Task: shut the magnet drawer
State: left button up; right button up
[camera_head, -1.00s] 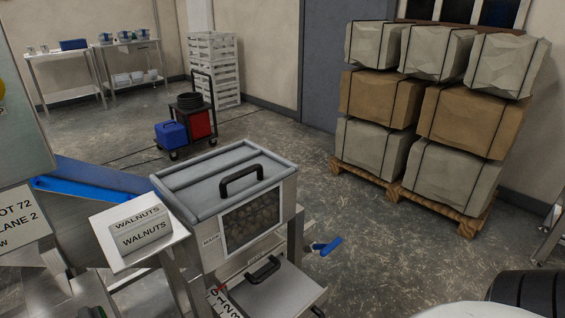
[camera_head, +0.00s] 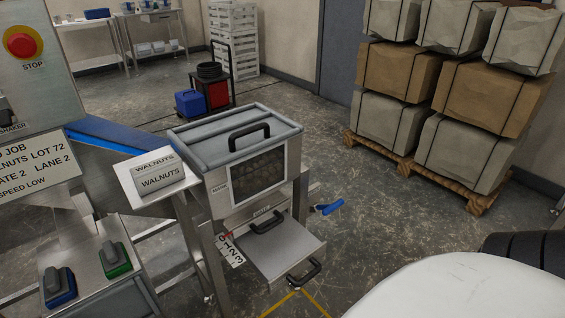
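A grey metal hopper unit (camera_head: 212,189) with a window of nuts stands in the middle. Below it, a flat metal drawer (camera_head: 275,248) sticks out toward the lower right, so it is open. A black handle (camera_head: 303,273) is on its front edge. A second black handle (camera_head: 267,222) sits at the drawer's rear, close to the hopper. The small label above it is too small to read. Neither of my grippers is in view, and nothing touches the drawer.
A WALNUTS sign (camera_head: 160,180) stands on a small shelf left of the hopper. A blue lever (camera_head: 330,207) sticks out right of it. A panel with a red STOP button (camera_head: 20,43) is at left. Stacked boxes (camera_head: 400,70) stand on a pallet; floor between is clear.

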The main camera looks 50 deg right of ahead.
aim_at(279, 254)
jog(key=i, duration=0.25)
jog(key=z, duration=1.8)
jog(key=i, duration=0.5)
jog(key=u, duration=0.05)
jog(key=k, duration=1.7)
jog(key=u, duration=0.7)
jog(key=i, duration=1)
jog(key=z, duration=0.45)
